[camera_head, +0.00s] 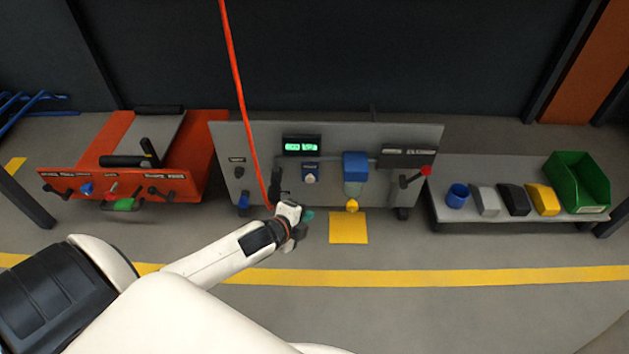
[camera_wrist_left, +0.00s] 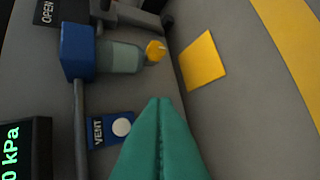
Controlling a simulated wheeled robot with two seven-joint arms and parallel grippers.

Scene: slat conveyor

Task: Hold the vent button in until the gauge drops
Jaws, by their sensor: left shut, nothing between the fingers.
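The vent button (camera_head: 310,179) is a white round knob on a blue plate on the grey panel. In the left wrist view the button (camera_wrist_left: 121,127) shows uncovered beside the word VENT. The gauge (camera_head: 302,146) is a black box with lit green digits above it; its reading is too small to tell. In the left wrist view only the end of the gauge (camera_wrist_left: 25,150) shows, reading "0 kPa", with any earlier digits cut off. My left gripper (camera_head: 307,215) is shut and empty, below the button in the head view. Its teal fingertips (camera_wrist_left: 160,101) look apart from the button.
A blue-topped clear bowl unit (camera_head: 355,165) with a yellow knob (camera_head: 352,205) is right of the button. A red-knobbed lever (camera_head: 425,171) is farther right. A red hose (camera_head: 240,90) hangs down to my left wrist. A yellow square (camera_head: 348,228) marks the floor.

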